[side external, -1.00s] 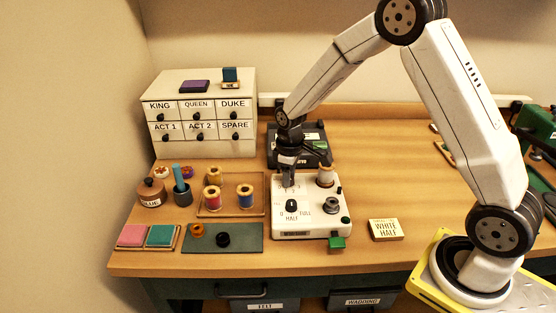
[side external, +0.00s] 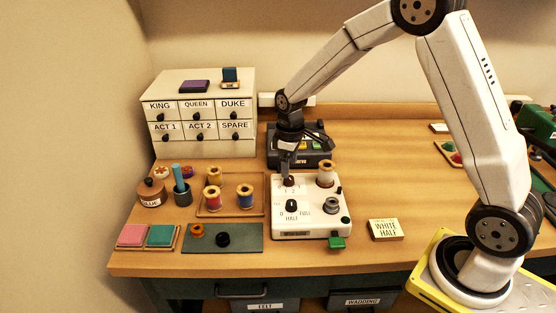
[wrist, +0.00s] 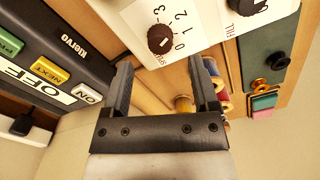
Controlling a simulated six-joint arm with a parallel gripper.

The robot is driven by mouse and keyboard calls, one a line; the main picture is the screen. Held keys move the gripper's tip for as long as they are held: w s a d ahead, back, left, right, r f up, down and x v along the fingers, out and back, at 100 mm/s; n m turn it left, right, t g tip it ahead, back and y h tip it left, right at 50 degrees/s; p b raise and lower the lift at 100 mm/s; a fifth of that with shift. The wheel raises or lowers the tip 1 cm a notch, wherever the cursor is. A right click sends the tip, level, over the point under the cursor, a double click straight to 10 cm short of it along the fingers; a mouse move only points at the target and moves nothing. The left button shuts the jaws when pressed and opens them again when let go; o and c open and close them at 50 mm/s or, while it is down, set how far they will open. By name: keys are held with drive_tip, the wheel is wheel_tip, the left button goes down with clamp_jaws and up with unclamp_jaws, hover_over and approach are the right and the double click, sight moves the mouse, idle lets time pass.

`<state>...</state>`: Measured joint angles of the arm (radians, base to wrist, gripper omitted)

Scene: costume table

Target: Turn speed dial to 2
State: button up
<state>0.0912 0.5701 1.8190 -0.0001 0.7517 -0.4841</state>
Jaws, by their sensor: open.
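The speed dial (side external: 289,181) is a small dark brown knob at the back of the white machine panel (side external: 311,222). In the wrist view the dial (wrist: 160,39) has 0, 1, 2 and 3 printed around it. I cannot tell for sure which number its pointer faces. My gripper (side external: 286,173) is just above and behind the dial in the side view. In the wrist view my gripper (wrist: 161,63) is open with nothing between its fingers, and the dial lies beyond the fingertips, apparently clear of them.
A second dark knob (side external: 291,206), marked 0, HALF and FULL, sits in front of the dial. A thread spool (side external: 326,174) stands to the right. A dark box (wrist: 48,60) with green, yellow and white buttons is behind. Spools on a wooden tray (side external: 203,213) stand left.

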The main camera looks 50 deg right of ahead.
sight(289, 178)
drive_tip(key=shift+r, duration=1.95)
drive_tip(key=shift+s, duration=0.1)
drive_tip(key=s+a+m+t, duration=0.1)
drive_tip(key=s+a+m, duration=0.1)
drive_tip(key=s, duration=0.6)
drive_tip(key=s+a+m+t, duration=0.1)
drive_tip(key=s+a+m, duration=0.1)
drive_tip(key=s, duration=0.6)
drive_tip(key=shift+s+f+m+t, duration=0.3)
drive_tip(key=shift+f, duration=0.15)
